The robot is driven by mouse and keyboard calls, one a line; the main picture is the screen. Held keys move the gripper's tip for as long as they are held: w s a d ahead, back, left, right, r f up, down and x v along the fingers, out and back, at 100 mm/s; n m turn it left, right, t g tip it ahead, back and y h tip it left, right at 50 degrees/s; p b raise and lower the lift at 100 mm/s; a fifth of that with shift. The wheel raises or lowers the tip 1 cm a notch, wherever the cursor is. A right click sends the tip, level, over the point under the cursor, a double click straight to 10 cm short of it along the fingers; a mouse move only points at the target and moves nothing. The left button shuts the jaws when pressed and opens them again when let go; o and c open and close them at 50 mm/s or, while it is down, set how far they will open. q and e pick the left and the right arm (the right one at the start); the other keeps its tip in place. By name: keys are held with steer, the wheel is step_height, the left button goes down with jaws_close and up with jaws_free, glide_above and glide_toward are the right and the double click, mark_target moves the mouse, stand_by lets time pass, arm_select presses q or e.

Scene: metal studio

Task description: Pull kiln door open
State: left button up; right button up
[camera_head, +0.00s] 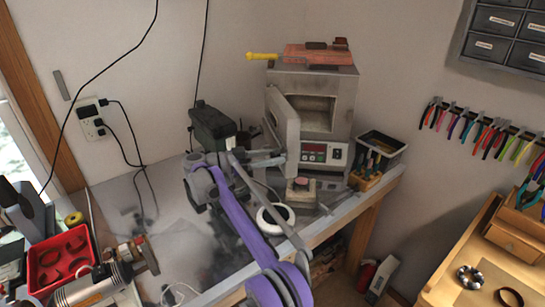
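The grey kiln (345,100) stands at the back of the workbench. Its door (284,128) is open, swung out to the left, and the pale chamber inside shows. My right arm, with a purple link, reaches up from the bottom of the picture. My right gripper (270,158) is at the lower left side of the door, its fingers pointing right toward it. I cannot tell whether the fingers touch the door or are closed on a handle; none shows clearly. My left gripper is not in view.
A dark green device (212,124) stands left of the kiln. A white ring-shaped roll (275,217) and a small block (301,191) are in front. A wooden tool holder (366,180) and black bin (382,146) stand right. A red tray (62,259) is at left.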

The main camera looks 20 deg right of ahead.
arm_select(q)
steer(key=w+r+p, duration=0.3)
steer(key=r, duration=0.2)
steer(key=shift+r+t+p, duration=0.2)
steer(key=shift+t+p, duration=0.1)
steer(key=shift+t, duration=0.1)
arm_select(e)
steer(key=a, duration=1)
steer(key=shift+a, duration=0.4)
steer(key=shift+c, duration=0.2)
